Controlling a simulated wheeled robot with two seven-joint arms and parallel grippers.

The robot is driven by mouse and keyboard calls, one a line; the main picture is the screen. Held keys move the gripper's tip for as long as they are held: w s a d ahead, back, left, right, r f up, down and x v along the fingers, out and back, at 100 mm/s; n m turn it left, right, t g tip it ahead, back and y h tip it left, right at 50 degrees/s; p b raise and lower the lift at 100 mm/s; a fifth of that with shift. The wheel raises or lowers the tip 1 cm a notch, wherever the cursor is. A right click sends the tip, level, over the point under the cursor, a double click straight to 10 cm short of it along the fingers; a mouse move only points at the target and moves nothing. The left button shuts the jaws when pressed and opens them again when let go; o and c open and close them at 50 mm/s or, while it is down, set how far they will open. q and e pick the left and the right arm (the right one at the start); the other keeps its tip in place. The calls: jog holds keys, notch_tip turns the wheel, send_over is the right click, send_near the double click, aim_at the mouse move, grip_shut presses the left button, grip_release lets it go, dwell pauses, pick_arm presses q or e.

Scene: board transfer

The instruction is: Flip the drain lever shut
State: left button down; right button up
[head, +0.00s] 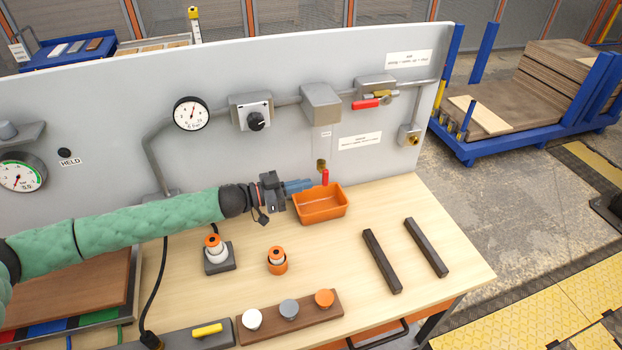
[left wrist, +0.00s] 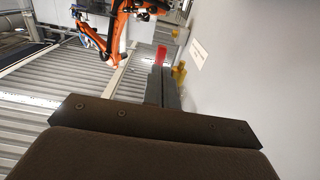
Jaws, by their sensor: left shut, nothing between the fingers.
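The drain lever (head: 325,177) is a small red handle hanging straight down from a brass drain valve (head: 321,165), just above an orange tray (head: 322,214). My left gripper (head: 309,184) is shut and empty, its fingertips just left of the lever at about its height. In the left wrist view the shut fingers (left wrist: 163,88) point towards the red lever (left wrist: 160,54), with the brass valve (left wrist: 180,72) just to its right. I cannot tell whether the fingertips touch the lever. My right gripper is not in view.
A grey panel (head: 270,70) stands behind the bench. Another red lever (head: 366,104) sits on a valve higher up. Orange-capped parts (head: 276,261) and two dark bars (head: 382,260) lie on the bench. The wood right of the tray is clear.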

aim_at(327, 185)
pick_arm(q)
jog(key=shift+p+x, duration=0.45)
jog(key=shift+x, duration=0.95)
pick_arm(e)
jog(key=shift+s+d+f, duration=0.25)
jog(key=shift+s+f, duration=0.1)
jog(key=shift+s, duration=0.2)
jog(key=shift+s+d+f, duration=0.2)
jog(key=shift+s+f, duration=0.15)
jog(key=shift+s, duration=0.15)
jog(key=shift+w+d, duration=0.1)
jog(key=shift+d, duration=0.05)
pick_arm(q)
jog(key=shift+d+f, duration=0.1)
jog(key=shift+f, duration=0.15)
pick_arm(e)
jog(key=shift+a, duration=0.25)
pick_arm(q)
jog(key=shift+w+d+f, duration=0.1)
jog(key=shift+f, duration=0.05)
jog(key=shift+w+d+f, duration=0.25)
jog(key=shift+d+f, duration=0.3)
jog(key=shift+d, duration=0.2)
jog(key=shift+x, duration=0.9)
jog(key=shift+w+d+f, duration=0.1)
jog(key=shift+d+f, duration=0.05)
jog(key=shift+d, duration=0.1)
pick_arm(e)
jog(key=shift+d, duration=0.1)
